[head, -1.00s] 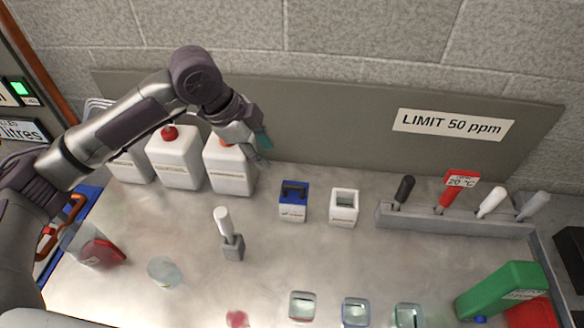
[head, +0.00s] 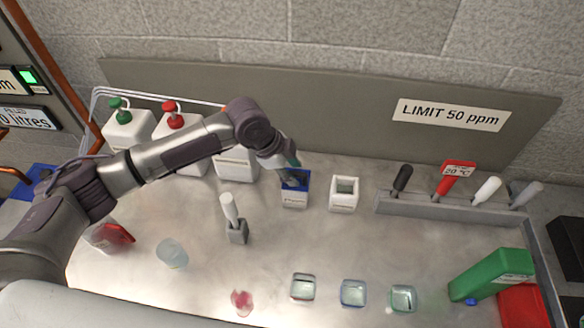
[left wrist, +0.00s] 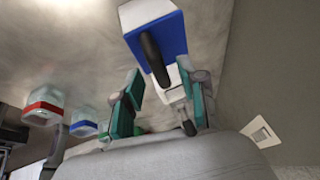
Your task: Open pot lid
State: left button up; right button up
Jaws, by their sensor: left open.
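A small white pot (head: 294,202) with a blue lid (head: 303,184) stands on the bench near the back panel. In the left wrist view the blue lid (left wrist: 170,36) has a black handle (left wrist: 153,58) on it. My left gripper (head: 290,168) is over this pot and hides part of its lid. In the left wrist view its green-padded fingers (left wrist: 160,78) are open, with the end of the handle toward the gap between them. I see no contact with the handle. My right gripper is not in view.
An open white pot (head: 344,194) stands just right of the lidded one. A white-handled tool in a grey stand (head: 237,231) is to the left, white bottles (head: 238,166) behind. Several glass jars (head: 353,293) line the front. The bench between is clear.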

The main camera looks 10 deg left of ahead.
pick_arm(q)
grip_shut()
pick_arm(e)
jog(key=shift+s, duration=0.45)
